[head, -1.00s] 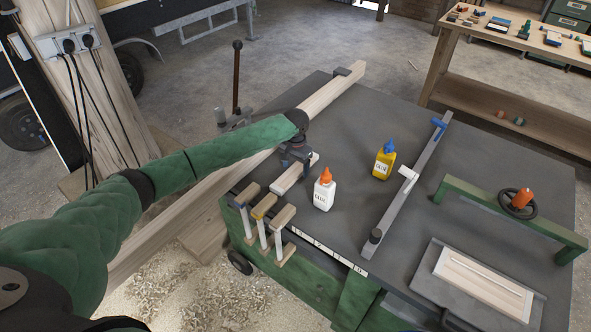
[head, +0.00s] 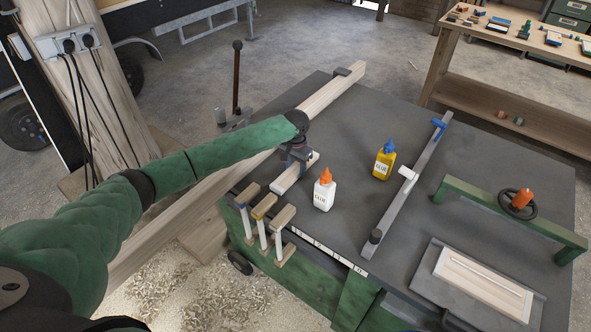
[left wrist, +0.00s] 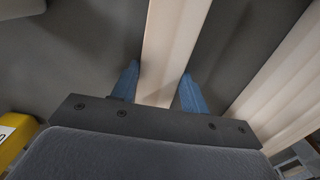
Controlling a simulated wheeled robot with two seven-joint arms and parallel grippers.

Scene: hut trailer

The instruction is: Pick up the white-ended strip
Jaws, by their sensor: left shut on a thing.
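The strip (head: 284,182) is a short, pale wooden piece near the left edge of the dark bench top, beside the white glue bottle. It runs between the two blue fingers of my left gripper (head: 297,158). My left gripper comes down from above and is shut on the strip, covering part of it in the head view. In the left wrist view the strip (left wrist: 172,45) stretches away between the fingertips (left wrist: 160,85). I cannot make out its white end clearly. My right gripper is not in view.
A white glue bottle (head: 324,190) with an orange cap stands close to the right of the strip. A yellow glue bottle (head: 384,160) stands farther right. A long beam (head: 335,93) lies along the bench's left edge, and several clamps (head: 265,222) sit at its near corner.

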